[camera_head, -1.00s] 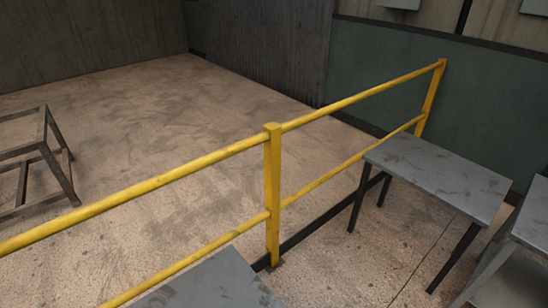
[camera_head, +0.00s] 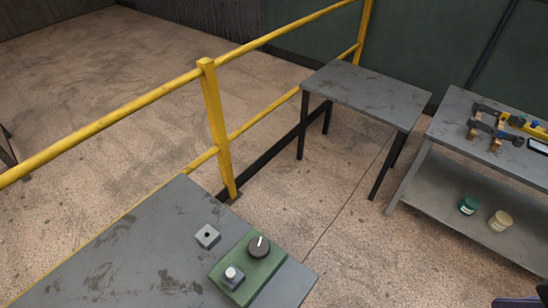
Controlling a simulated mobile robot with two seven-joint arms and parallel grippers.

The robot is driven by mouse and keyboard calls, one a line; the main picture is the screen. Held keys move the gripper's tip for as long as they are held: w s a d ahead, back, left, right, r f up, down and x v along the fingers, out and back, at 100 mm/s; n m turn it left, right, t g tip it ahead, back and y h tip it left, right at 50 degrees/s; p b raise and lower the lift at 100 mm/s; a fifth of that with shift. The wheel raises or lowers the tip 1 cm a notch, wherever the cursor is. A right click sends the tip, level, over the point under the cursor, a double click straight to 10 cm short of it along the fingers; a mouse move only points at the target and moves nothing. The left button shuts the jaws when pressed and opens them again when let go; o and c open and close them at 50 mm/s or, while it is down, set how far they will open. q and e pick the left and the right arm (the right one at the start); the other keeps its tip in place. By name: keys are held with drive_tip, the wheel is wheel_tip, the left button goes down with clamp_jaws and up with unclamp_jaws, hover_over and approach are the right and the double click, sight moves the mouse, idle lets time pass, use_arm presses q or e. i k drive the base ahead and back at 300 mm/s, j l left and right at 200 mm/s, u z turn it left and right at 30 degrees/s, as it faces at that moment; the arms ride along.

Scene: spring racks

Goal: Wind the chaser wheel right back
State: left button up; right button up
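I cannot pick out a chaser wheel for certain. On the near grey table (camera_head: 130,250) sits a green plate (camera_head: 262,272). The plate carries a round black knob (camera_head: 259,247) with a white pointer mark. In front of the knob, on the same plate, is a small grey block (camera_head: 232,277) with a pale round top. A separate small grey block (camera_head: 207,236) with a dark hole lies on the table to the left of the plate.
A yellow railing (camera_head: 215,125) runs behind the near table. A bare grey table (camera_head: 365,92) stands beyond it. A grey bench (camera_head: 465,105) at right holds dark and yellow items (camera_head: 525,125); its lower shelf has a green jar (camera_head: 467,206) and a tan jar (camera_head: 500,220).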

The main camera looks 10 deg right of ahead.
sight(259, 248)
drive_tip(key=i+l+u, duration=0.15)
drive_tip(key=i+u, duration=0.25)
drive_tip(key=i+l+u, duration=0.15)
drive_tip(key=u, duration=0.3)
drive_tip(key=l, duration=0.1)
